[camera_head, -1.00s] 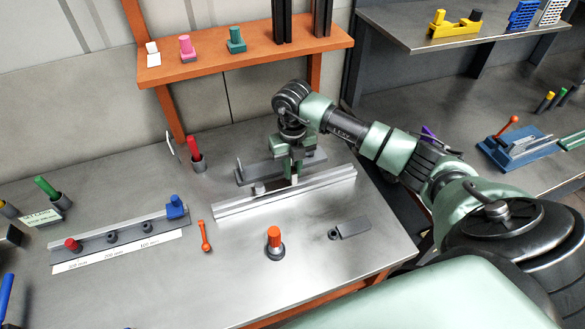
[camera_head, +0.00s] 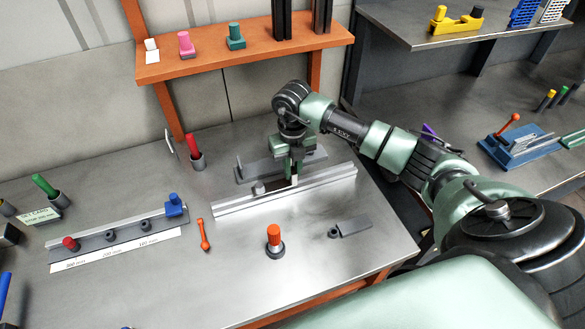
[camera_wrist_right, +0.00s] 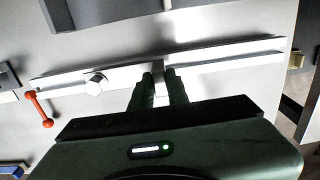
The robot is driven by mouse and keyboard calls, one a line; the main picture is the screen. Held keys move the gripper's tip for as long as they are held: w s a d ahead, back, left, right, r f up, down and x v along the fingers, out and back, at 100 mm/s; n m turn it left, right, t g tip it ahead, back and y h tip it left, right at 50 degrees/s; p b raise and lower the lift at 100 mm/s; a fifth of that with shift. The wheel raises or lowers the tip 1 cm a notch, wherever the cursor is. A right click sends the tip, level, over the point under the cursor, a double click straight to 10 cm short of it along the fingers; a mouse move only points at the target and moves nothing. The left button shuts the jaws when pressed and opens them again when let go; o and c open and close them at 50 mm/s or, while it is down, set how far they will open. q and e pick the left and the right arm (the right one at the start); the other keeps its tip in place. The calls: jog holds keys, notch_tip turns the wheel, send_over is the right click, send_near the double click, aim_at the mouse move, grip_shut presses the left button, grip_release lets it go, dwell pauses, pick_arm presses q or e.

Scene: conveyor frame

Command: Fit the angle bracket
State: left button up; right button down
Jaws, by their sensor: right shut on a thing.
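A silver slotted rail (camera_head: 325,187) lies across the middle of the bench and also shows in the right wrist view (camera_wrist_right: 225,55). My right gripper (camera_head: 291,178) is over the rail's middle, its fingers pointing down. In the right wrist view its two dark fingers (camera_wrist_right: 162,78) are shut on a small pale piece (camera_wrist_right: 160,84), which looks like the angle bracket. The piece is at the rail; the fingers hide most of it, and I cannot tell whether it is seated. A hex-headed bolt (camera_wrist_right: 96,83) stands on the rail beside it. My left gripper is not in view.
A grey channel-shaped holder (camera_head: 246,174) stands just behind the rail. A labelled strip (camera_head: 115,250) with knobs lies left. An orange shelf (camera_head: 210,65) is behind.

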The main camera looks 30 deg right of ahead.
jog(key=shift+f+b, duration=0.4)
jog(key=shift+f, duration=0.2)
jog(key=c, duration=1.3)
grip_release()
notch_tip(320, 180, up, 8)
jog(key=shift+f+b, duration=0.1)
jog(key=shift+b, duration=0.8)
